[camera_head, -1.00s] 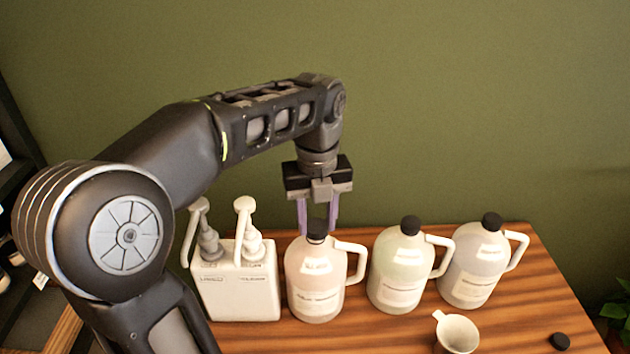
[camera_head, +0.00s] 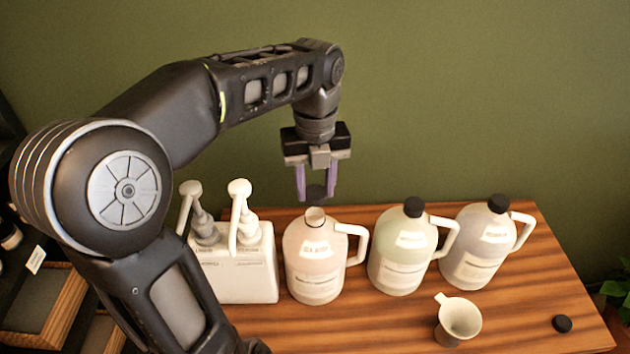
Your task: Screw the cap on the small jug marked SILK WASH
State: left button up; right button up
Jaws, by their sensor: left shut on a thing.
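All three have white handles and labels too small to read surely, so I cannot tell which is marked SILK WASH. My right gripper is not in view.
A white two-pump container (camera_head: 238,272) stands close to the left of the pink jug. A white spouted cup (camera_head: 459,319) stands in front of the jugs. A loose black cap (camera_head: 562,323) lies at the table's (camera_head: 540,290) right. The front middle of the table is clear.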

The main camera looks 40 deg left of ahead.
aim_at(315, 206)
pick_arm(q)
jog(key=shift+f+b, duration=0.3)
jog(key=shift+f, duration=1.25)
jog(key=shift+f, duration=0.6)
jog(key=shift+f+b, duration=0.35)
jog(key=shift+b, duration=0.1)
jog(key=shift+f, duration=0.35)
dwell(0.4)
jog(key=o, duration=1.4)
jog(key=shift+c, duration=0.2)
